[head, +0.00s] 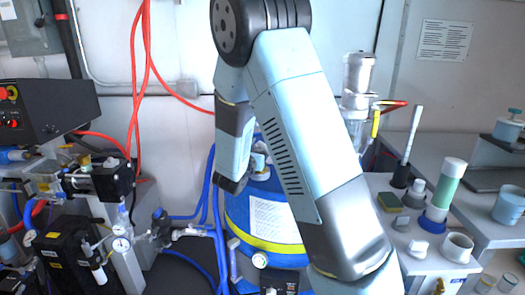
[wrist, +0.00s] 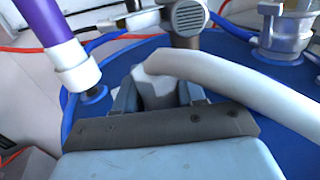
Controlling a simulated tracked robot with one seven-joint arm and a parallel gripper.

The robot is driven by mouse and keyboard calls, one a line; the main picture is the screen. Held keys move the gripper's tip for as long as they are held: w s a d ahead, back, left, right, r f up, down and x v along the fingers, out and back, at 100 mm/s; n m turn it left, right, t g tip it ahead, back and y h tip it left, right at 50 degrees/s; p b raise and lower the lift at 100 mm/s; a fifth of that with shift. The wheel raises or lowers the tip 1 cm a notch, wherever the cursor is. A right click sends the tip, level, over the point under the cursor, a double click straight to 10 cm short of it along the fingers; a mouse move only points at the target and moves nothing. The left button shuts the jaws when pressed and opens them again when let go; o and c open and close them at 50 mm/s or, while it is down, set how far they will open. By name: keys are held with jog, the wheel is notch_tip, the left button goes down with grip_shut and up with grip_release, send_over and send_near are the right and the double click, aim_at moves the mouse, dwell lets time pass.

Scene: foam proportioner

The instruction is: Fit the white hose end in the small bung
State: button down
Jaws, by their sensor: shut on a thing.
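My gripper (wrist: 155,97) is shut on the white hose end (wrist: 152,84), between its two blue fingers in the wrist view. The white hose (wrist: 240,82) bends over the fingers and runs off to the right. In the head view my gripper (head: 232,184) hangs at the upper left of the blue drum (head: 238,212), partly behind my arm. The wrist view shows the blue drum top (wrist: 225,58) below the hose. The small bung cannot be made out; my gripper and the hose hide part of the drum top. The tip of the hose end is hidden too.
A purple tube with a white collar (wrist: 76,72) stands at the left in the wrist view, close to my gripper. Pumps and hoses (head: 105,180) crowd the left; a bench with small parts (head: 435,225) is right.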

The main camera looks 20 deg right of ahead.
jog(key=shift+f, duration=0.35)
jog(key=c, duration=0.9)
grip_release()
jog(key=shift+c, duration=0.2)
jog(key=shift+a, duration=0.1)
jog(key=shift+v, duration=5.4)
